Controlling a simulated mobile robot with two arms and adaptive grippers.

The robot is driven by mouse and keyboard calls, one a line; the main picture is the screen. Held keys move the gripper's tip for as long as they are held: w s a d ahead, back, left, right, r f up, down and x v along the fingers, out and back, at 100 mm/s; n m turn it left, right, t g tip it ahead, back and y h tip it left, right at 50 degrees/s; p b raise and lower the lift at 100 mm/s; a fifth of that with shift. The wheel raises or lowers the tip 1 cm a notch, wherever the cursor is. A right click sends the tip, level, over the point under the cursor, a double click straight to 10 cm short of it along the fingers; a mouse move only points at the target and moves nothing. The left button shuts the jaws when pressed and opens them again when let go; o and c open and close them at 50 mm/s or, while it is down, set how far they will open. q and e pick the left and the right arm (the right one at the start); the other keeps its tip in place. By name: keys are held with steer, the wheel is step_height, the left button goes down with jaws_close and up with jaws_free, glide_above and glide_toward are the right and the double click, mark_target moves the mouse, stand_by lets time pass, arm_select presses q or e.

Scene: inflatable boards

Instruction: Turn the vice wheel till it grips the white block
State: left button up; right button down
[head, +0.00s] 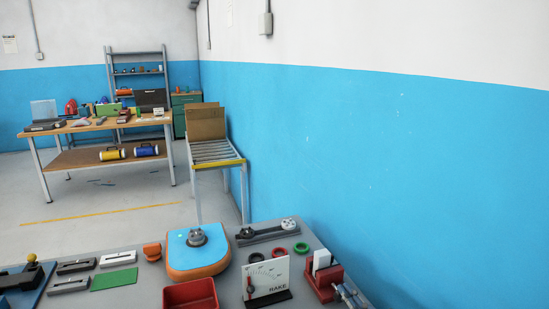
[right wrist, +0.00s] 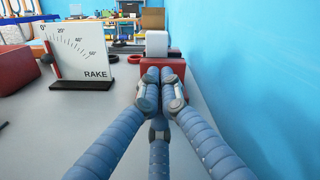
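The red vice (head: 322,284) stands on the grey bench at the lower right of the head view, and in the right wrist view (right wrist: 146,72) it lies straight ahead. The white block (head: 321,259) stands upright in it, rising above the jaws; it also shows in the right wrist view (right wrist: 157,43). Whether the jaws touch it I cannot tell. My right gripper (head: 345,292) is at the near end of the vice. In the right wrist view its blue fingers (right wrist: 162,76) come together at the vice's front. The wheel is hidden behind them. My left gripper is not in view.
Black, red and green rings (head: 279,253) lie behind. A blue-and-orange board piece (head: 197,252) sits further left. The blue wall is close on the right.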

steer(key=shift+f+p, duration=0.2)
steer(key=shift+p, duration=0.2)
steer(key=shift+s+d+f, duration=0.15)
steer(key=shift+s+f, duration=0.05)
steer(key=shift+s, duration=0.3)
steer(key=v, duration=0.2)
steer(key=b+v, duration=0.1)
steer(key=v, duration=0.1)
steer(key=shift+r, duration=0.25)
steer(key=shift+s+d+r+b, duration=0.1)
steer(key=shift+s+r+b, duration=0.1)
steer(key=shift+s+b, duration=0.15)
